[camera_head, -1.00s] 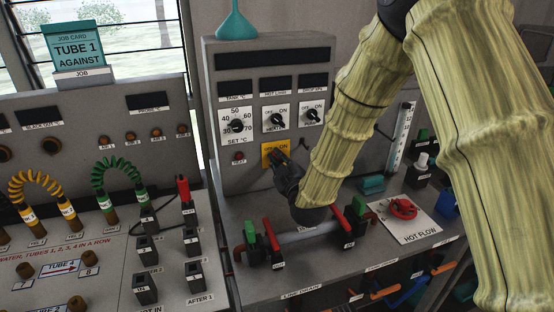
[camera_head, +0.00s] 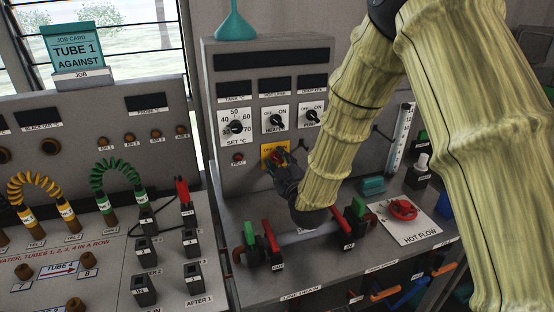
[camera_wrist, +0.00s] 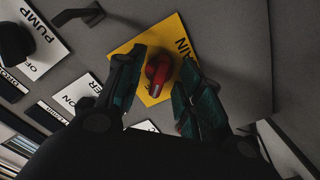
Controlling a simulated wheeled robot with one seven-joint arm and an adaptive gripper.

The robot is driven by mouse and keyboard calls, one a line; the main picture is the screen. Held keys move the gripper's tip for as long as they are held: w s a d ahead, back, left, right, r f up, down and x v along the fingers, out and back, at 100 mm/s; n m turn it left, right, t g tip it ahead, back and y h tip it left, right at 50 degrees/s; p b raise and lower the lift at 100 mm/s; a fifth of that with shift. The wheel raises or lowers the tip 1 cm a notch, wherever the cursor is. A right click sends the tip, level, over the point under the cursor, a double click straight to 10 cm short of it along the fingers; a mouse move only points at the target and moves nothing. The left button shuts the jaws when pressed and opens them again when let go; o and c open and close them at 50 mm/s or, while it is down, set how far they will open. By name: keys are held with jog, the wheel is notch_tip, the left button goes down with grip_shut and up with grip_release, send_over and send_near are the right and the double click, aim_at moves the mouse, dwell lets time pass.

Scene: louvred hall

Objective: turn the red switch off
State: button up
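The red switch (camera_wrist: 158,72) is a red knob on a yellow plate (camera_wrist: 150,34) in the wrist view. The plate's lettering is partly covered, with "AIN" readable. In the head view the yellow plate (camera_head: 267,150) is on the grey upright panel, and my gripper hides most of the switch. My gripper (camera_wrist: 164,66) is open, its dark green fingers on either side of the red knob. The left finger is very close to the knob; I cannot tell whether it touches. A small gap shows on the right. The head view shows my gripper (camera_head: 284,168) at the plate.
Two black dials, heater (camera_head: 275,120) and pump (camera_head: 312,115), sit just above the yellow plate. A set-temperature dial (camera_head: 236,127) is to the left. A pipe with red and green valve handles (camera_head: 268,235) lies below my arm. A red hot-flow knob (camera_head: 403,209) is at right.

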jog(key=shift+v, duration=1.9)
notch_tip(320, 180, up, 12)
jog(key=p, duration=0.6)
send_over(279, 160)
jog(key=v, duration=0.7)
jog(key=shift+s, duration=0.25)
